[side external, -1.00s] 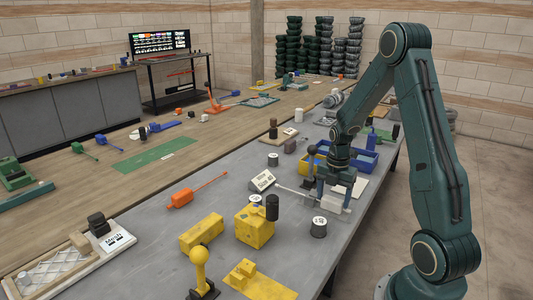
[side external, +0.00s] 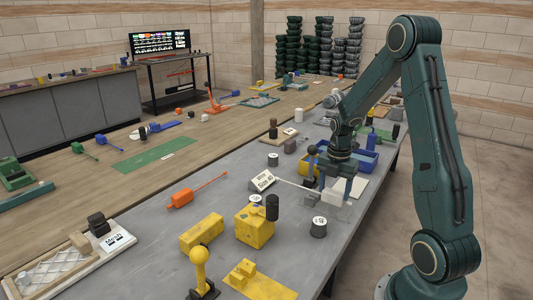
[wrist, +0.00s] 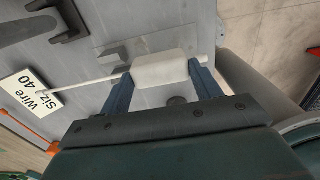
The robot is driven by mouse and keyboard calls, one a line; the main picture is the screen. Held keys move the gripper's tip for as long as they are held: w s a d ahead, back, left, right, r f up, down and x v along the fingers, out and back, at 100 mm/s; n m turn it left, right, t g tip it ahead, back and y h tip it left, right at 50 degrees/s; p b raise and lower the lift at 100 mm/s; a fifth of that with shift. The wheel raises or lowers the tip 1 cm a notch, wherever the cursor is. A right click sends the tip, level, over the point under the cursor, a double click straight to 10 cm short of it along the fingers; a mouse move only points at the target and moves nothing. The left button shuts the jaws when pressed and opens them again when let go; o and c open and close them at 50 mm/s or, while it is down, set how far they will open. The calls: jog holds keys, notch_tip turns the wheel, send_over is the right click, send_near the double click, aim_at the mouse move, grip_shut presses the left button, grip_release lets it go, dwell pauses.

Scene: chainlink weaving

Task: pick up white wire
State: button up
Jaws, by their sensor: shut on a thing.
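The white wire is a white block (side external: 331,197) with a thin white rod and a white tag (side external: 262,181) reading "Wire Size 40" at its left end. My gripper (side external: 338,186) points down at the block and is shut on it. In the wrist view the blue-grey fingers of my gripper (wrist: 159,80) stand on either side of the white block (wrist: 160,69). The rod runs left to the tag (wrist: 30,92). The block appears held just above the grey table; the exact gap is hard to see.
A blue bin (side external: 367,160) stands behind my gripper. A small white-topped weight (side external: 319,227), a yellow block (side external: 254,230) and a black cylinder (side external: 272,207) stand nearer the camera. An orange tool (side external: 182,198) lies to the left on the grey table.

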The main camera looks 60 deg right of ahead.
aim_at(334, 191)
notch_tip(334, 191, up, 17)
jog(key=shift+r, duration=0.15)
dwell(0.8)
